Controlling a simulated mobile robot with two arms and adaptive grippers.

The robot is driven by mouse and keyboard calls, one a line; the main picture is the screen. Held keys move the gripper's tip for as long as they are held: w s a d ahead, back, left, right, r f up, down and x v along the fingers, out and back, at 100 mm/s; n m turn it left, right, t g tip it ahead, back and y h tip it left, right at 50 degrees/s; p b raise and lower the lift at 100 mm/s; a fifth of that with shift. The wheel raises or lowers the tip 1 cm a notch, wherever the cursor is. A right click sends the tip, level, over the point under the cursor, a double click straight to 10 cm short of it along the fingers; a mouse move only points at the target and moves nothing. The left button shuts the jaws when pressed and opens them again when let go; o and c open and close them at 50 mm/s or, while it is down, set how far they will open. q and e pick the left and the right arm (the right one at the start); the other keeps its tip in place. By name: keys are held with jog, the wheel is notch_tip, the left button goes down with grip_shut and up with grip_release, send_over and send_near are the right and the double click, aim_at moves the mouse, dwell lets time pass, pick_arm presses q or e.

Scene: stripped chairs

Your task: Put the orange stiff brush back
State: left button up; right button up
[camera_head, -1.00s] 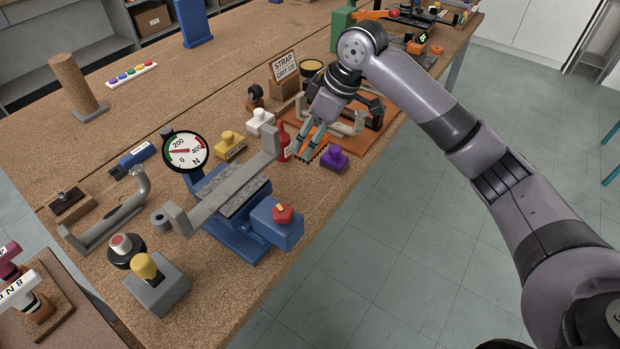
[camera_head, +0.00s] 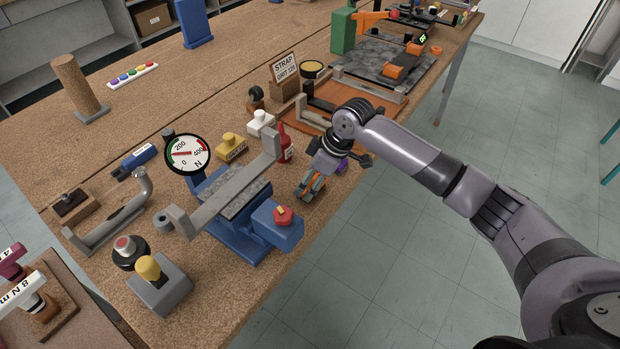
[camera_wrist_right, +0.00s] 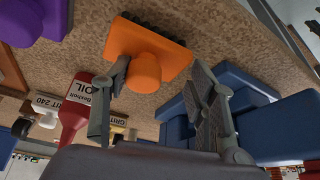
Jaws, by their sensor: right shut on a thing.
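The orange stiff brush shows in the wrist view as an orange block (camera_wrist_right: 133,42) with a round knob and dark bristles along its far edge. My right gripper (camera_wrist_right: 165,112) is shut on it by the knob. In the head view the right gripper (camera_head: 307,190) is low over the bench's near edge, right of the blue tension stand, with a little of the orange brush (camera_head: 319,183) showing. I cannot tell whether the brush touches the bench. A purple brush (camera_head: 342,166) is partly hidden behind the gripper; it also shows in the wrist view (camera_wrist_right: 32,20). My left gripper is not in view.
The red oil bottle (camera_head: 285,151) stands close on the left, with yellow (camera_head: 231,146) and white (camera_head: 261,122) grit blocks behind. The blue stand (camera_head: 237,226) with its dial and red knob is in front-left. An orange mat (camera_head: 350,93) lies behind. The floor is open at right.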

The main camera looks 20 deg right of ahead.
jog(key=o, duration=1.1)
jog(key=shift+o, duration=0.2)
jog(key=shift+d+r, duration=0.1)
jog(key=shift+r, duration=0.35)
jog(key=b+v, duration=0.1)
jog(key=v, duration=1)
